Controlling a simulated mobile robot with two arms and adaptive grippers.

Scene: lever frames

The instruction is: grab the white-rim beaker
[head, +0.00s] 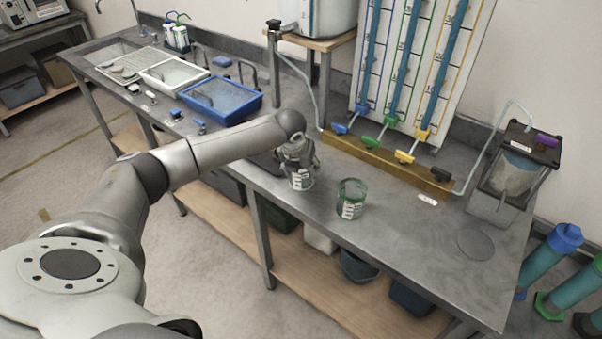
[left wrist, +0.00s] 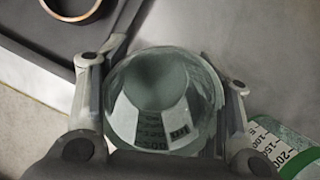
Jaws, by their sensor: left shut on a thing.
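A clear beaker with a white label (head: 301,182) is between the fingers of my left gripper (head: 299,160) at the middle of the bench. In the left wrist view the same beaker (left wrist: 163,100) sits with a finger of the left gripper (left wrist: 163,95) on each side. The gripper is shut on it. Its rim is mostly hidden by the gripper in the head view. I cannot tell whether its base touches the bench. A second beaker, with a green rim (head: 352,197), stands upright just to the right, and it also shows in the left wrist view (left wrist: 283,145). My right gripper is not in view.
The grey bench (head: 400,238) is clear in front of the beakers. A tube board with coloured valves (head: 404,157) stands behind on a wooden base. A blue tray (head: 220,98) lies left. A clear-walled apparatus with a dark top (head: 520,165) and a grey disc (head: 475,244) are right.

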